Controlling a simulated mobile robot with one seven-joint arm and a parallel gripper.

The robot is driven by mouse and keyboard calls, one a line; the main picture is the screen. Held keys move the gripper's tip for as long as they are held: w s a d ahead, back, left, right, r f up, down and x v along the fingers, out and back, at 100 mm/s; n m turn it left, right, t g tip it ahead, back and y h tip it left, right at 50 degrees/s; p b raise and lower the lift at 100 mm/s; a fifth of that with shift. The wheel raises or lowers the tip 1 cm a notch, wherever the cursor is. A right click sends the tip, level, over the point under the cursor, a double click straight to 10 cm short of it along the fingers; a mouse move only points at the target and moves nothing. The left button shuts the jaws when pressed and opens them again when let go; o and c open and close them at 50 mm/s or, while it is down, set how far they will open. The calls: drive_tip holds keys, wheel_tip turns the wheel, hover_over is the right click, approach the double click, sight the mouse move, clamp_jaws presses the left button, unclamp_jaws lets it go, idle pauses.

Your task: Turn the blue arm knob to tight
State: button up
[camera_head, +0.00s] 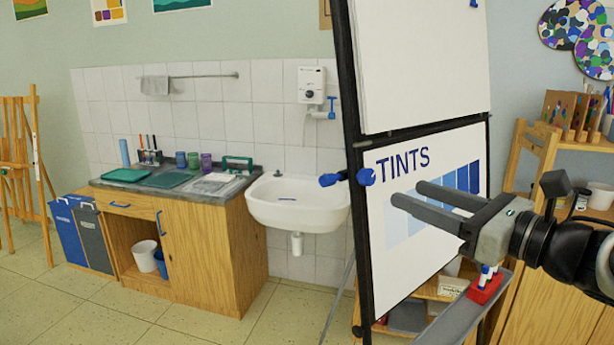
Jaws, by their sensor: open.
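A blue knob (366,177) sits at the left edge of the black-framed flipchart stand (355,110). A second blue piece (329,180) sticks out to its left, joined by a short dark bar; I cannot tell which of them is the arm knob, or whether it is tight. My gripper (408,193) comes in from the right in front of the TINTS sheet. Its two grey fingers point left toward the knobs. They are apart with nothing between them, and their tips appear clear of the blue knob.
The TINTS sheet (400,250) hangs behind my gripper, under a blank white pad (425,60). A tray with a red block of markers (486,288) is below my gripper. A sink (297,205) and a wooden cabinet (205,245) stand left. Open floor lies in front of them.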

sight(371, 179)
drive_tip(key=x, duration=0.9)
drive_tip(key=shift+w+a+p, duration=0.25)
drive_tip(key=shift+w+p, duration=0.05)
drive_tip(key=shift+c, duration=0.4)
drive_tip(key=c, duration=1)
